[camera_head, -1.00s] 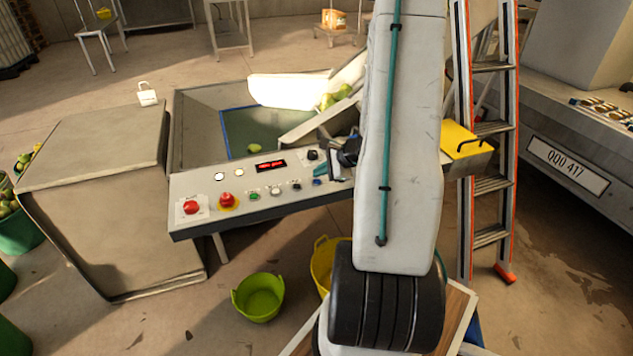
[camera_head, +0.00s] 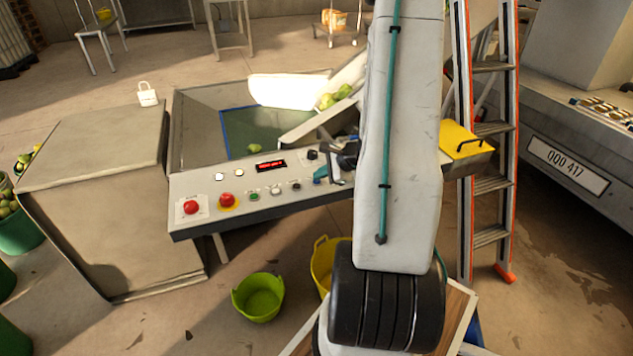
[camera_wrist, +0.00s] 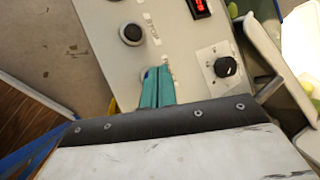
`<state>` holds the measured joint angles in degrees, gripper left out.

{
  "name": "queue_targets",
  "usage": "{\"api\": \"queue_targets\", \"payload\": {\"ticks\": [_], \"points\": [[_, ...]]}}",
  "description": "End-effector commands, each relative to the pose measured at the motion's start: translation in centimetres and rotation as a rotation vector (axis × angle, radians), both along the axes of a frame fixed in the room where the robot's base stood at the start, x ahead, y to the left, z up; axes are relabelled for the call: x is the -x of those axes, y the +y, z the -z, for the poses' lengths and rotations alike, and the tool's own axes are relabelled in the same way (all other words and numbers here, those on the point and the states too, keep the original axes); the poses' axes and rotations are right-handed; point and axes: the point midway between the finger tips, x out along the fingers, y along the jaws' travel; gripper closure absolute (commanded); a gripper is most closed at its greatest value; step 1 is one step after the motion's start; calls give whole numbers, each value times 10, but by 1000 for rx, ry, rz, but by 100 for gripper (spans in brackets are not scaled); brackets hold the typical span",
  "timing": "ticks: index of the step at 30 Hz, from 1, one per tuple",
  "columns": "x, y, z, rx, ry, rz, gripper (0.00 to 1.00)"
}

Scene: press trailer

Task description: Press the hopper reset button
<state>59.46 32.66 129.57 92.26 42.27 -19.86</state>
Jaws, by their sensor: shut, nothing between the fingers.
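The sloped control panel (camera_head: 220,214) fronts the hopper (camera_head: 190,125) in the head view. My gripper (camera_head: 320,174) is at the panel's right end, its teal fingers together and empty. In the wrist view the fingertips (camera_wrist: 157,72) are over the panel face, and a bit of blue, possibly a button, shows beside them. They mostly hide what lies there; contact cannot be told. A black button (camera_wrist: 132,33) with a STOP label and a black rotary knob (camera_wrist: 225,67) are nearby. No label reading hopper reset is legible.
A ladder (camera_head: 490,185) and yellow tray (camera_head: 462,140) stand right. Tubs (camera_head: 258,297) lie below the panel.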

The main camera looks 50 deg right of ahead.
Motion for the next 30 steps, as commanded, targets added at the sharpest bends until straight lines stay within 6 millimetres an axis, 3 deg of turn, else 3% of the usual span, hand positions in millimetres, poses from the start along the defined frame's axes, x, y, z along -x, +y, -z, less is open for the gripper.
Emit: {"api": "queue_targets", "payload": {"ticks": [20,30], "points": [[0,0,5,0,0,0,100],[0,0,-8,2,-1,-1,100]]}}
